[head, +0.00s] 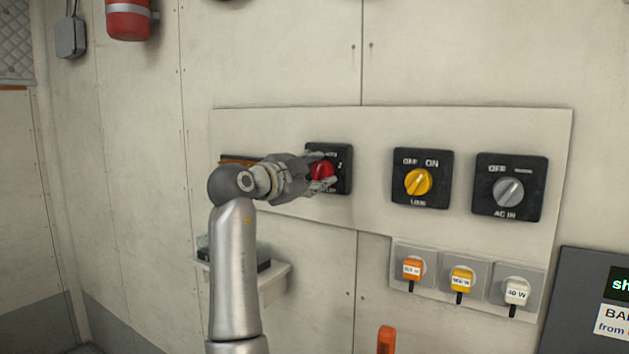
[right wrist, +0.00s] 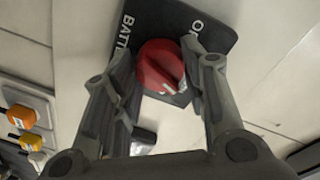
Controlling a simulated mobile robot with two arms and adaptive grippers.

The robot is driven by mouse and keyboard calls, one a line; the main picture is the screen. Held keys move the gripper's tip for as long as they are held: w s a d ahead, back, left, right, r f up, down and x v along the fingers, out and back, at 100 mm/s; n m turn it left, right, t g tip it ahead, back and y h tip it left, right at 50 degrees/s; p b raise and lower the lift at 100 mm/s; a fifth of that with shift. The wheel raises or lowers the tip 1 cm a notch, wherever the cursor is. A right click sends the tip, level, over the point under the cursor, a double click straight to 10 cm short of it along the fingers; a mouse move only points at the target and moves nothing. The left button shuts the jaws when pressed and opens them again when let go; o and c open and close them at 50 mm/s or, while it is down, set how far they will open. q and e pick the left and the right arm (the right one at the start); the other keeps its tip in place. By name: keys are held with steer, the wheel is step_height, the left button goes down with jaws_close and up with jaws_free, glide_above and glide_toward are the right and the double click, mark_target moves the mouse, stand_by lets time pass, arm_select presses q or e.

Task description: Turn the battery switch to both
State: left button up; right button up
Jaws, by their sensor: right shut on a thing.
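The battery switch is a red round knob (head: 321,170) on a black square plate (head: 342,160), at the left of a pale wall panel. My right gripper (head: 318,174) is at this knob, its fingers on either side and partly hiding it. In the right wrist view the red knob (right wrist: 160,66), with a white pointer mark, sits between the two fingertips (right wrist: 158,72). The plate (right wrist: 190,25) there shows parts of the lettering "BATT" and "O". The gripper is shut on the knob. Most position labels are hidden. My left gripper is not in view.
Right of it on the panel (head: 380,125) are a yellow knob (head: 418,182) marked LOAD or similar and a grey AC IN knob (head: 509,191). Below hang orange, yellow and white tagged plugs (head: 461,280). A small shelf (head: 275,283) is at lower left.

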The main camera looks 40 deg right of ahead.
stand_by(0.3)
steer(key=shift+r, duration=0.1)
steer(key=o, duration=1)
steer(key=v, duration=1.2)
